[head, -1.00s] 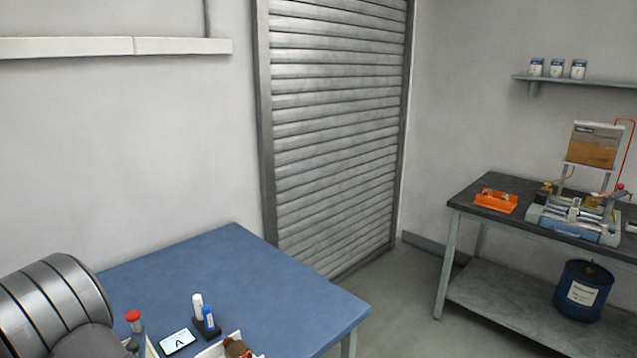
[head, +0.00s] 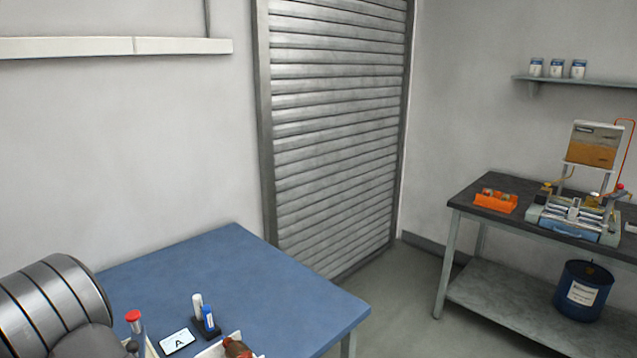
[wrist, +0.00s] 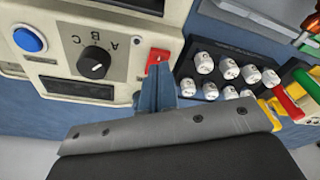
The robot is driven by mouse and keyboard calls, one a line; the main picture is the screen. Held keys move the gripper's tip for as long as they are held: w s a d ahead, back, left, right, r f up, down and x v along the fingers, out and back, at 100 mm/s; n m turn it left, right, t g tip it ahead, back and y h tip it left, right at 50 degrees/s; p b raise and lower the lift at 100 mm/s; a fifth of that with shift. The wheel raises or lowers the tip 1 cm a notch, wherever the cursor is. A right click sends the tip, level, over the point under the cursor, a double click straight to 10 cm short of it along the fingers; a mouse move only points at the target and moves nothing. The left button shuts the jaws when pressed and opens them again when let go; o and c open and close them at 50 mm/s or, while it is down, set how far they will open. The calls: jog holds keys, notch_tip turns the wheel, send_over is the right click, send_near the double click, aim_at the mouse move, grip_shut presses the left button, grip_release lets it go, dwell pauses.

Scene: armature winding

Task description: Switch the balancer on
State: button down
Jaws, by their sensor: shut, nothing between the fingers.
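In the wrist view, a beige control panel (wrist: 132,14) fills the upper left; I take it to be the balancer's, but no name shows. It has a blue push button (wrist: 28,40), a black rotary knob (wrist: 94,62) with a white pointer and the letters A, B and C, and a small red switch (wrist: 158,55) at its right edge. My gripper (wrist: 160,70) is shut and empty, its blue-grey fingertips right at the red switch and partly covering it. I cannot tell whether they touch it, nor the switch's position. The head view does not show the gripper.
Right of my fingers stand several white-capped pieces (wrist: 228,68) in a black holder, and red, yellow and green handles (wrist: 290,95). A dark bench (head: 480,198) stands right.

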jog(key=shift+f, duration=0.75)
dwell(0.3)
jog(key=shift+r, duration=3.55)
jog(key=shift+f, duration=0.1)
notch_tip(320, 180, down, 7)
